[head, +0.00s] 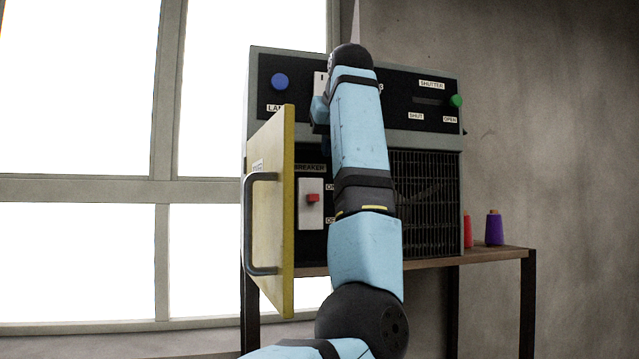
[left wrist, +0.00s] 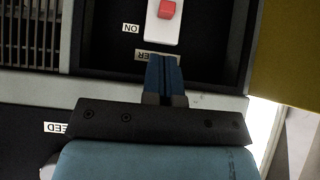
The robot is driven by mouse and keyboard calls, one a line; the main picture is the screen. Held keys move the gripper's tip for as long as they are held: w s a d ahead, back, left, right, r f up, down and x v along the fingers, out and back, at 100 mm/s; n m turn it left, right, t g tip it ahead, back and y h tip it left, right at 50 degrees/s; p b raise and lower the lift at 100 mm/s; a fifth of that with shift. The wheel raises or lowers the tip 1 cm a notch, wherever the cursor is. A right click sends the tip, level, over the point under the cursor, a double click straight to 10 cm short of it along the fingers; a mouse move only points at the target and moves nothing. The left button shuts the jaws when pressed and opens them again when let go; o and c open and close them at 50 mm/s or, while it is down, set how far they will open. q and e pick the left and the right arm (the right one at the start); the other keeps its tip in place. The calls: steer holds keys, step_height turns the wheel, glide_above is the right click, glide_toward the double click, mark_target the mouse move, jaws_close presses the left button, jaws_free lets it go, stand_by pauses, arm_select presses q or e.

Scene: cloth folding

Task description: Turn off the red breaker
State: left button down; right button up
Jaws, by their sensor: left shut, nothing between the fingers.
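The red breaker lever (head: 313,198) sits on a white switch plate (head: 311,218) under the BREAKER label, inside the machine's open compartment. In the left wrist view, which looks upside down, the red lever (left wrist: 166,9) shows at the top, near the ON label (left wrist: 131,28). My left gripper (left wrist: 165,62) is shut and empty. Its fingertips overlap the BREAKER label (left wrist: 158,56) in that view, apart from the lever. In the head view my arm hides most of the gripper. My right gripper is not in view.
The yellow door (head: 288,215) with a dark handle (head: 247,225) stands open left of the breaker. Red and purple spools (head: 494,230) stand right on the table (head: 500,252).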

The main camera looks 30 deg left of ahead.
mark_target(313, 198)
arm_select(q)
steer(key=shift+d, duration=0.15)
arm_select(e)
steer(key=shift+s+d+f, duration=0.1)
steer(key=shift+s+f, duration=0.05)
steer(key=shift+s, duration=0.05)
